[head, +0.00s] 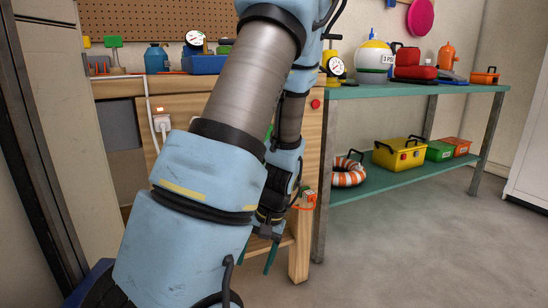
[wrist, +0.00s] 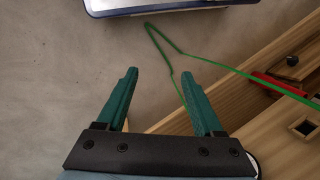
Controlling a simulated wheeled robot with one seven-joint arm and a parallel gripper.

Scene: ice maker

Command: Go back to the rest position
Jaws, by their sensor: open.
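My gripper (wrist: 160,74) is open in the wrist view, with two green fingers apart and nothing between their tips. Bare grey floor shows beyond them. In the head view my gripper (head: 262,254) hangs low beside the front of a wooden workbench (head: 300,240), partly hidden behind my own arm. My arm fills the middle of the head view and hides much of the bench. No ice maker can be made out in either view.
A thin green cord (wrist: 230,68) crosses the wrist view, passing close to the right finger. A green-topped shelf table (head: 430,95) stands right of the bench, with an orange-striped ring (head: 348,172) and a yellow box (head: 398,153) below. The floor (head: 430,250) at right is clear.

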